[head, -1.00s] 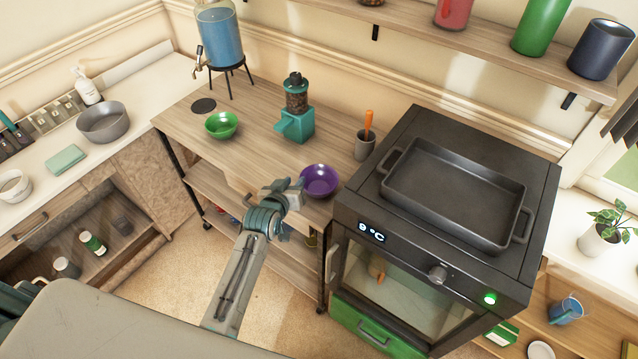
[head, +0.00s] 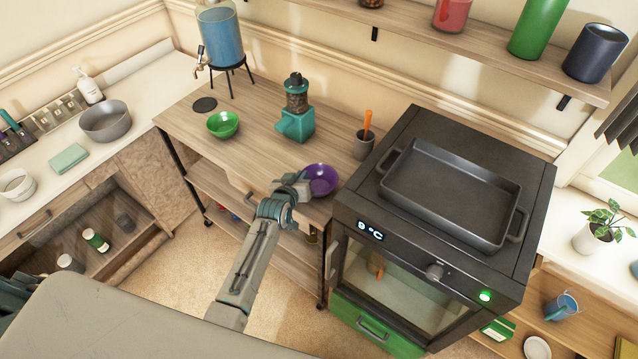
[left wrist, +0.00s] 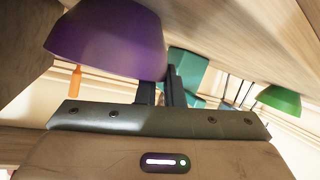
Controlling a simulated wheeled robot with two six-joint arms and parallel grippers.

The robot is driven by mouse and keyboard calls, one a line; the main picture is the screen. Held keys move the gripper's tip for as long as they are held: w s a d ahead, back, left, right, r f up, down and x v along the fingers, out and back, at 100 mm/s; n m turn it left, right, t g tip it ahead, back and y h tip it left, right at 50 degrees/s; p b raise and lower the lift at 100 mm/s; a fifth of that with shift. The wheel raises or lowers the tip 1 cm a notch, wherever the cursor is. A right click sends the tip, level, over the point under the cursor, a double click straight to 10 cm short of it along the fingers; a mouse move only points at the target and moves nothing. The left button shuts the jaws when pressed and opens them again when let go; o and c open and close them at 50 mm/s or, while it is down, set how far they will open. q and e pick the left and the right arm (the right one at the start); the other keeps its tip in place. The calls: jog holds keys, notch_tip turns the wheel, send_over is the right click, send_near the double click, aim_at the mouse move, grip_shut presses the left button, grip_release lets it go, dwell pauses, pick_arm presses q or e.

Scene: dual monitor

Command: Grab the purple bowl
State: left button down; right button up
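The purple bowl (head: 322,179) sits upright near the front edge of the wooden counter, left of the oven. My left gripper (head: 303,186) is at the bowl's near left side and covers part of its rim. In the left wrist view the purple bowl (left wrist: 105,38) fills the upper left. There the two dark fingers (left wrist: 163,85) are close together at the bowl's rim, one partly hidden behind the bowl and one just outside it. The fingers look shut on the bowl's wall. My right gripper is not in view.
A teal grinder (head: 296,112) and a green bowl (head: 223,125) stand further back on the counter (head: 262,160). A grey cup with an orange-handled utensil (head: 365,143) stands near the black oven (head: 400,225), which bears a dark roasting pan (head: 452,195). A drink dispenser (head: 221,40) is at the back.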

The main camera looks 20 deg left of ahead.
pick_arm(q)
jog(key=shift+s+f, duration=0.1)
jog(key=shift+f, duration=0.05)
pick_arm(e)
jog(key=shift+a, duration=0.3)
